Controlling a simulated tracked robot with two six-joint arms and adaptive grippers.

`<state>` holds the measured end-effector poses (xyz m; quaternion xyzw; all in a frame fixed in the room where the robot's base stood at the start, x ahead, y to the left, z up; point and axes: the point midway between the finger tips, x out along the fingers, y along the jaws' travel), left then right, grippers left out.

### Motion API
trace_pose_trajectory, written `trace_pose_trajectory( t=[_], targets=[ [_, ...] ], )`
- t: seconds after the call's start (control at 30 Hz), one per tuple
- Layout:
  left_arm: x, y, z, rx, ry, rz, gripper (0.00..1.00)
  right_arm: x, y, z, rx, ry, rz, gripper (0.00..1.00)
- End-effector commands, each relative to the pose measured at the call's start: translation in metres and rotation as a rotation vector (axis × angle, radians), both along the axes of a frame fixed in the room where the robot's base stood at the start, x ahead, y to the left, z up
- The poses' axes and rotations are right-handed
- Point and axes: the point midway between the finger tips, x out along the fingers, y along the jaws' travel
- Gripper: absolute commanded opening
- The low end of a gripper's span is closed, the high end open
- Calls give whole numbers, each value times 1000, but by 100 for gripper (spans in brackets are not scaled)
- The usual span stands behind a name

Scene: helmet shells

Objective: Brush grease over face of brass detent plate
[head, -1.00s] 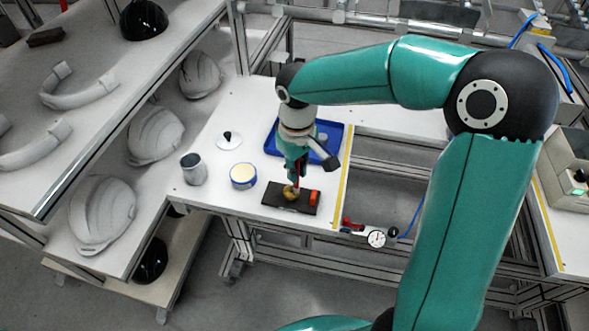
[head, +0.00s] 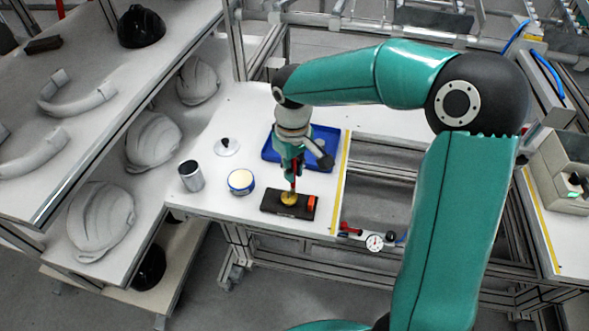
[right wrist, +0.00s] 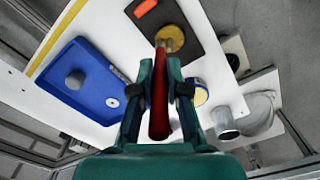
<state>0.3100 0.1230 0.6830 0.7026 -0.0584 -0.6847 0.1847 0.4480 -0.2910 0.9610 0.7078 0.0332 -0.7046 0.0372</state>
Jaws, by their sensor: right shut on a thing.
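The small round brass detent plate (head: 289,199) sits on a black block (head: 272,206) at the front of the white table. The plate also shows in the right wrist view (right wrist: 174,34). My right gripper (head: 294,172) is shut on a brush with a red handle (right wrist: 159,105), which points down at the plate. The brush's tip is at the plate's face; whether it touches, and how much grease is on the face, I cannot tell. An open tin of pale grease (head: 241,180) stands left of the block. My left gripper is not in view.
An orange-red piece (head: 311,204) sits at the block's right end. A blue tray (head: 329,134) lies behind. A metal cup (head: 191,176) and a white lid (head: 227,147) stand left. A dial gauge (head: 374,243) is beyond the table's right edge. Shelves with helmet shells (head: 101,220) are at left.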

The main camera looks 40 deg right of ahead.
Motion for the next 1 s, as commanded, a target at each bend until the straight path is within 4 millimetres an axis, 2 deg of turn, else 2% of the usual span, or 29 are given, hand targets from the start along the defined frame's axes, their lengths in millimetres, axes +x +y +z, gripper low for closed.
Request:
trace_pose_trajectory(
  t=[1.0],
  targets=[
    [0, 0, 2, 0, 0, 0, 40, 10, 17, 0, 0, 0, 1, 0]
  ],
)
